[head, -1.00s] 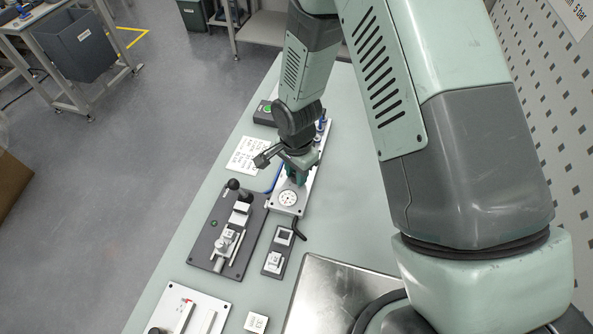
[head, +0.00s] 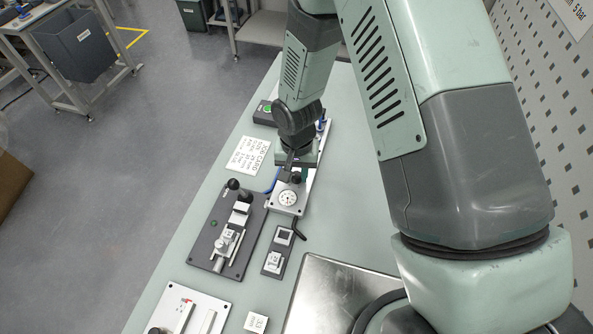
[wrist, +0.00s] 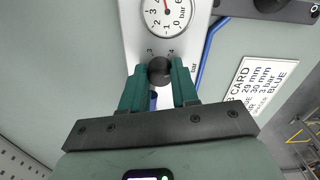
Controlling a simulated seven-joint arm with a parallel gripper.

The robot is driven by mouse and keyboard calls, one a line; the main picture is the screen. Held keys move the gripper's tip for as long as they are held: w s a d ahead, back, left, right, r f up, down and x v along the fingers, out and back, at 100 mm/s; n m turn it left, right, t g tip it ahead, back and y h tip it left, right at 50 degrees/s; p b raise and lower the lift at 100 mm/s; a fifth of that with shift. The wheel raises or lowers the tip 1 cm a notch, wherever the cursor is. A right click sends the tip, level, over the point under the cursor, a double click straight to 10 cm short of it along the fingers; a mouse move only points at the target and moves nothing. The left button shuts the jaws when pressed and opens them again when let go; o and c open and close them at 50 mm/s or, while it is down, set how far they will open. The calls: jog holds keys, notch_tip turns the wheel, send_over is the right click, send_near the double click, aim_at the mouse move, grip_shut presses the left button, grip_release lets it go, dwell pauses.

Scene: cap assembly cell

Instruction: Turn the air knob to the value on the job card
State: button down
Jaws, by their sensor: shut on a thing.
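The black round air knob (wrist: 159,71) sits on the light grey air panel (wrist: 134,36), with scale marks 3 and 4 just beyond it. My gripper (wrist: 159,77) has its two green fingers shut on the knob, one each side. In the head view my gripper (head: 296,176) is down at the panel. The white pressure gauge (wrist: 168,12) is beside the knob, cut by the top edge in the wrist view; its reading is unclear. It shows whole in the head view (head: 288,198). The job card (wrist: 258,85) lies left of the panel in the head view (head: 249,157); its print is only partly legible.
A blue hose (wrist: 207,50) runs along the panel's edge.

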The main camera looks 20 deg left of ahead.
aim_at(297, 175)
jog(key=shift+n, duration=0.3)
jog(key=c, duration=0.8)
grip_release()
jog(key=shift+c, duration=0.2)
notch_tip(297, 175, up, 11)
jog(key=shift+f, duration=0.1)
